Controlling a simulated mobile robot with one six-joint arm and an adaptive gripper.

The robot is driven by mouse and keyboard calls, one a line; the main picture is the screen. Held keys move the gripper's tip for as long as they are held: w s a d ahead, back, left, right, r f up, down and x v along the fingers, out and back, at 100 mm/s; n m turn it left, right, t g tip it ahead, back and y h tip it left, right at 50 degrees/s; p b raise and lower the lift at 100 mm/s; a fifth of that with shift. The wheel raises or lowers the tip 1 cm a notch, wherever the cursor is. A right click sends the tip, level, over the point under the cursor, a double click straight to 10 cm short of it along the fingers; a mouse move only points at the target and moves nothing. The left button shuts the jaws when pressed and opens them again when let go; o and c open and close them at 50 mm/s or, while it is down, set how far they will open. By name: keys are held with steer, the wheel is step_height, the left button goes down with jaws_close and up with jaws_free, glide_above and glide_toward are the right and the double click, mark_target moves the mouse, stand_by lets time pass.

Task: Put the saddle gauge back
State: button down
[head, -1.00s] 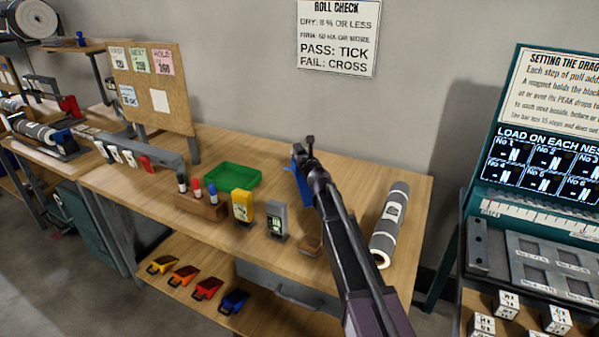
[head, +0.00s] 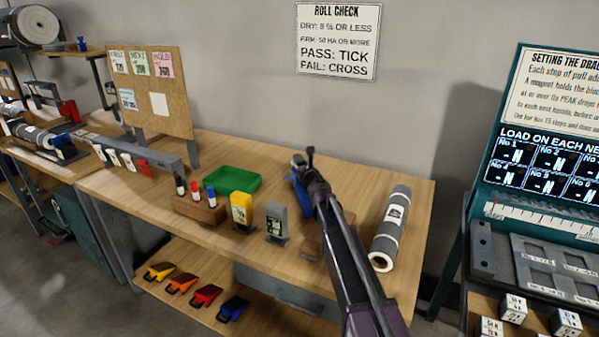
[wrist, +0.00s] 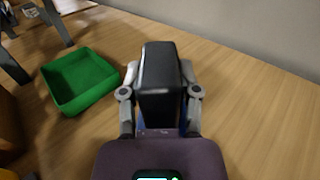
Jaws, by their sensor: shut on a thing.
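My gripper (head: 303,164) is over the back of the wooden bench, right of the green tray. In the wrist view its two grey fingers (wrist: 160,78) are shut on a dark block-shaped thing with a blue part below, which I take to be the saddle gauge (wrist: 160,62). In the head view the gauge's blue part (head: 300,193) shows left of my arm, close to the bench top. My arm hides part of it. I cannot tell whether it touches the bench.
The green tray (head: 233,180), a marker rack (head: 200,209), a yellow meter (head: 242,210) and a grey meter (head: 276,223) stand left of my arm. A brown pad (head: 311,248) lies in front. A grey roll (head: 390,228) lies on the right. Bare wood surrounds the held thing.

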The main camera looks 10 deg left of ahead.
steer(key=shift+f+b, duration=0.6)
steer(key=shift+f, duration=0.5)
steer(key=shift+c, duration=1.6)
jaws_free()
steer(key=shift+r, duration=0.2)
steer(key=v, duration=1.2)
